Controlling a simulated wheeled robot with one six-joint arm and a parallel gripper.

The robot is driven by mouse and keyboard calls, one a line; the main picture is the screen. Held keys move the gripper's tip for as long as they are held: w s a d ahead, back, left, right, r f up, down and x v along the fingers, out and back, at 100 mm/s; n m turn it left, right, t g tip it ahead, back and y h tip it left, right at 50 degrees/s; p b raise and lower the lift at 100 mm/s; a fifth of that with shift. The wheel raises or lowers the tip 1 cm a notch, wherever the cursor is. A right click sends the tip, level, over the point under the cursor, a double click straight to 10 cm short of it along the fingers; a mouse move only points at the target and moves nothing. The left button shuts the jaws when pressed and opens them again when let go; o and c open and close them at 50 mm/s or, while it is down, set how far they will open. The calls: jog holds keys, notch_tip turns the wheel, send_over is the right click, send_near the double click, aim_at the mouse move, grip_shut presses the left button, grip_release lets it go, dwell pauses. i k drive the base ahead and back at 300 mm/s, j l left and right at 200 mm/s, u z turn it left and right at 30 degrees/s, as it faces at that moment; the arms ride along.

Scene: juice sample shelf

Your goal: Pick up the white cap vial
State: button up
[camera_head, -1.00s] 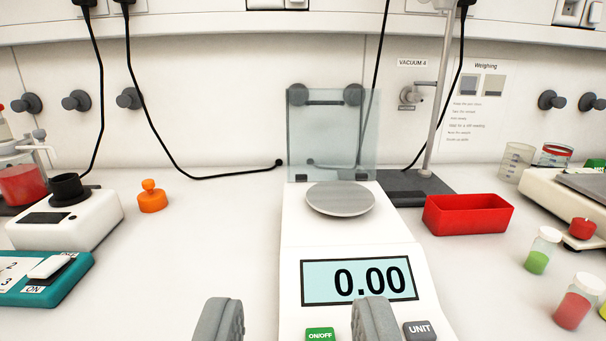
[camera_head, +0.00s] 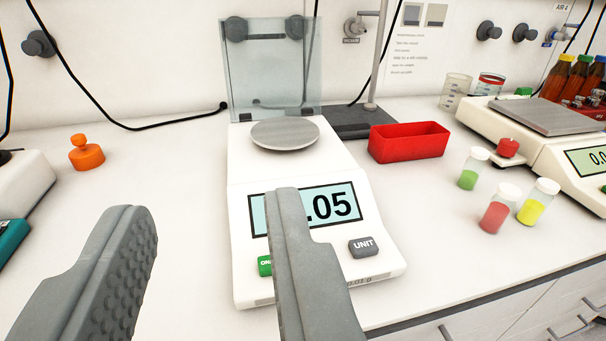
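Three clear vials with white caps stand upright at the right, in front of the second balance. One holds green contents (camera_head: 468,179), one holds red contents (camera_head: 494,216) and one holds yellow contents (camera_head: 532,212). The red and yellow vials stand close together, with the green one a little behind. My gripper (camera_head: 209,205) is open and empty. Its fingers are left of the vials, and the right finger covers part of the near balance's display.
The near balance (camera_head: 250,185) has a round pan (camera_head: 285,134) and a glass panel (camera_head: 270,75). A red tray (camera_head: 408,148) lies between it and the vials. Behind are the second balance (camera_head: 535,125), brown bottles (camera_head: 575,78) and a beaker (camera_head: 455,92). An orange object (camera_head: 86,155) sits left.

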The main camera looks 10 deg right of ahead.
aim_at(537, 202)
jog(key=z, duration=1.25)
